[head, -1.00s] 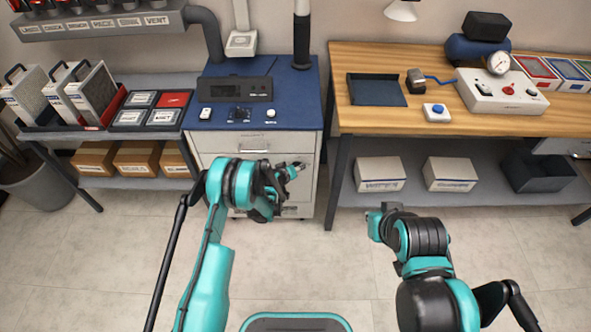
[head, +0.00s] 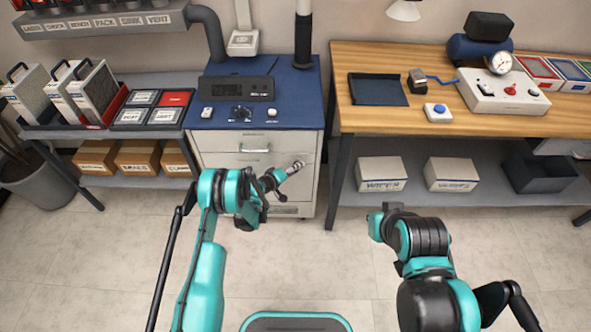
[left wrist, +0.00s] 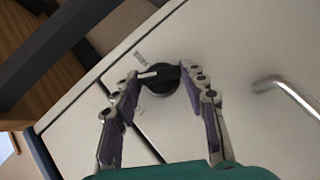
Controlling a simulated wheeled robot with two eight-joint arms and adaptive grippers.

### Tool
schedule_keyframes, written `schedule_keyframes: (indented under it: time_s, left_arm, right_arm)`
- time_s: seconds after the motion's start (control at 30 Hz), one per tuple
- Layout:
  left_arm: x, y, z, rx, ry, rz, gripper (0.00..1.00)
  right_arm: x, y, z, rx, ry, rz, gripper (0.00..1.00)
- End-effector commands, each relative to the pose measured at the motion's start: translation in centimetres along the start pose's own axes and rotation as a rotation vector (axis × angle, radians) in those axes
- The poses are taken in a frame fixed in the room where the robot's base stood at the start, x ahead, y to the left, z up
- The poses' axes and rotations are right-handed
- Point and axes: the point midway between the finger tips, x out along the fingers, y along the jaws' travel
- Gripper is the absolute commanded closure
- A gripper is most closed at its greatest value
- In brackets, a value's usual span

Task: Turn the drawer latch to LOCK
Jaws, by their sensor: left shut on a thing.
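The drawer latch (left wrist: 161,79) is a round black knob with a raised bar and a white mark at the bar's left end, on the light grey drawer front. A small label (left wrist: 140,58) lies beside it, too small to read. My left gripper (left wrist: 166,75) is shut on the latch, one finger on each side of the bar. In the head view my left gripper (head: 293,168) reaches the right upper part of the cabinet (head: 225,142) and hides the latch. My right arm's end (head: 376,225) hangs over the floor in front of the workbench; its fingers cannot be made out.
The metal drawer handle (head: 254,149) is left of my left gripper; it also shows in the left wrist view (left wrist: 290,92). The wooden workbench (head: 375,122) stands to the right, with a dark leg (head: 339,180) near the gripper. The floor in front is clear.

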Motion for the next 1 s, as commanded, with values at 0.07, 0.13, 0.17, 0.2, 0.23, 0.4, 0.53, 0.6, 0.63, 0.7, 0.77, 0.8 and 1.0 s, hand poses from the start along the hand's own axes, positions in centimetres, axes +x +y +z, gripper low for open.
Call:
schedule_keyframes:
  time_s: [0.07,0.13,0.17,0.2,0.23,0.4,0.53,0.6,0.63,0.7,0.77,0.8,1.0]
  left_arm:
    - [0.0,0.0,0.1,0.002,-0.001,-0.001,0.86]
    - [0.0,0.0,0.1,0.002,-0.001,-0.001,0.47]
    - [0.0,0.0,0.1,0.002,-0.001,-0.001,0.39]
    - [0.0,0.0,0.1,0.002,-0.001,-0.001,0.36]
    - [0.0,0.0,0.0,0.002,-0.001,-0.001,0.36]
    - [0.0,0.0,0.0,0.002,-0.001,-0.001,0.36]
    - [-0.1,0.3,-0.1,0.001,0.000,-0.001,0.36]
    - [-0.4,0.9,-0.4,0.001,0.000,-0.001,0.36]
    - [-0.6,1.3,-0.6,0.001,0.000,-0.001,0.36]
    - [-1.1,2.3,-1.1,0.001,0.000,-0.001,0.36]
    - [-1.5,3.4,-1.5,0.000,-0.001,0.000,0.36]
    - [-1.9,4.2,-1.8,0.000,-0.002,0.000,0.36]
    - [-3.2,7.2,-3.1,0.001,-0.003,0.000,0.36]
  right_arm:
    - [0.0,0.0,0.0,0.000,0.000,0.000,1.00]
    - [0.0,0.0,0.0,0.000,0.000,0.000,1.00]
    - [0.0,0.0,0.0,0.000,0.000,0.000,1.00]
    - [0.0,0.0,0.0,0.000,0.000,0.000,1.00]
    - [0.0,0.0,0.0,0.000,0.000,0.000,1.00]
    - [0.0,0.0,0.0,0.000,0.000,0.000,1.00]
    - [0.0,0.0,0.0,0.000,0.000,0.000,1.00]
    - [0.0,0.0,0.0,0.000,0.000,0.000,1.00]
    - [0.0,0.0,0.0,0.000,0.000,0.000,1.00]
    - [0.0,0.0,0.0,0.000,0.000,0.000,1.00]
    - [0.0,0.0,0.0,0.000,0.000,0.000,1.00]
    - [0.0,0.0,0.0,0.000,0.000,0.000,1.00]
    - [0.0,0.0,0.0,0.000,0.000,0.000,1.00]
